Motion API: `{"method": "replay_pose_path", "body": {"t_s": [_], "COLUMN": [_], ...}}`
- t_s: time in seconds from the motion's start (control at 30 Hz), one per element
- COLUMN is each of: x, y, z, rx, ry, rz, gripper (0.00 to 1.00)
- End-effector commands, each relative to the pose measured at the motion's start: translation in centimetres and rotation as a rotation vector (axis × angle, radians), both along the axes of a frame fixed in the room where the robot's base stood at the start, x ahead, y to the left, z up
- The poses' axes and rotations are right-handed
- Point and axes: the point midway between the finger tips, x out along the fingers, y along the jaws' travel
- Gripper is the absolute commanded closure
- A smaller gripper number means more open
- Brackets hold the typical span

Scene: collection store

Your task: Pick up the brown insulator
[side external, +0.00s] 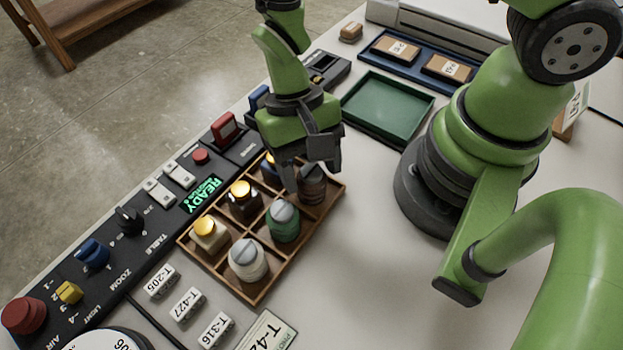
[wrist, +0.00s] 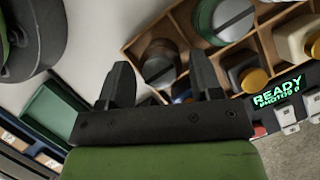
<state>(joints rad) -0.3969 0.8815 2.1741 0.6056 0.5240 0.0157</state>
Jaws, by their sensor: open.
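The brown insulator (side external: 313,188) is a dark brown ribbed piece with a grey slotted top. It stands upright in a corner compartment of the wooden divided tray (side external: 301,246). It also shows in the wrist view (wrist: 159,66), between and just beyond my fingertips. My gripper (side external: 312,172) is open and points down over it, one finger on each side in the side view. I cannot tell whether the fingers touch it. The fingers partly hide its top in the side view.
The tray also holds a green insulator (side external: 283,222), a white insulator (side external: 248,260), a cream yellow-topped block (side external: 208,234), a dark yellow-topped one (side external: 243,197) and a partly hidden blue one. A control panel (side external: 130,215) runs along the left. An empty green tray (side external: 388,106) lies behind.

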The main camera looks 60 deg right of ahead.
Motion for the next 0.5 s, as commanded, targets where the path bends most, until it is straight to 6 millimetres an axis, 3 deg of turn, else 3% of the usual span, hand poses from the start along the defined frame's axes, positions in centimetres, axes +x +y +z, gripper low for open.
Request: {"method": "replay_pose_path", "body": {"t_s": [0.33, 0.5], "x": [-0.27, -0.26], "y": [0.08, 0.09], "z": [-0.70, -0.69], "rx": [-0.002, -0.002], "ry": [0.000, 0.000], "rz": [-0.001, -0.001], "gripper": [0.41, 0.80]}}
